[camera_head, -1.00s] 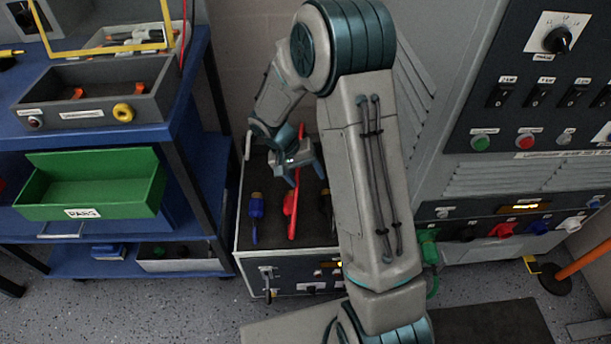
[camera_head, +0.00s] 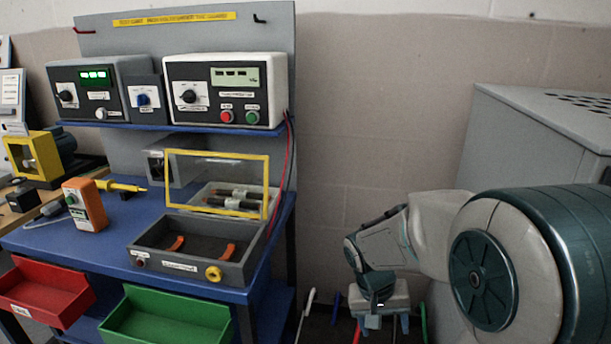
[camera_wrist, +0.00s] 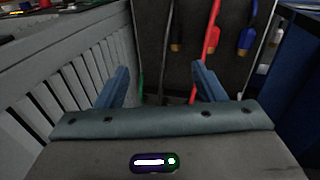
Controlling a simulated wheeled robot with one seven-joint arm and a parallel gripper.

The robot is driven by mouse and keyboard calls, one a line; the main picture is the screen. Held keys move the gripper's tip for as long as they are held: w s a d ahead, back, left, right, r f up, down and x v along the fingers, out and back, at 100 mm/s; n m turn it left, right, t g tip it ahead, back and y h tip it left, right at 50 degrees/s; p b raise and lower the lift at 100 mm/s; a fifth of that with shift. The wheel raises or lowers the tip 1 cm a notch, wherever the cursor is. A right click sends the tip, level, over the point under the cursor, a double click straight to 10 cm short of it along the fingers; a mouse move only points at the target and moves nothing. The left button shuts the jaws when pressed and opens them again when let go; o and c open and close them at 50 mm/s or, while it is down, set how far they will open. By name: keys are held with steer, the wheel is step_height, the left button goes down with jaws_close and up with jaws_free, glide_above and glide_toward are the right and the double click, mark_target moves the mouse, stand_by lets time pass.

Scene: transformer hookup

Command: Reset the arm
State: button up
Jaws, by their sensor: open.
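My gripper (camera_head: 383,322) is at the lower right of the head view, pointing down beside the grey cabinet, with my arm bent above it. In the wrist view its two blue fingers (camera_wrist: 162,88) stand wide apart with nothing between them. The red lead passes close to the right finger in the picture, but I cannot tell the distance.
A blue workbench (camera_head: 100,240) with a grey open tray (camera_head: 205,273), meters and a green bin (camera_head: 165,322) stands on the left. A grey cabinet (camera_head: 500,130) stands at the right, close to my arm. Bare wall (camera_head: 370,110) lies between them.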

steer(key=s+r+t+y+p, duration=0.1)
steer(key=s+r+p, duration=0.4)
steer(key=r, duration=0.5)
steer(key=s+a+r+n+t+y+p, duration=0.1)
steer(key=s+r+y+p, duration=0.1)
steer(key=s+r+p, duration=0.4)
step_height(320, 180, up, 4)
steer(key=shift+s+r+n+t, duration=0.1)
steer(key=shift+s+n+t, duration=0.25)
steer(key=shift+s, duration=0.45)
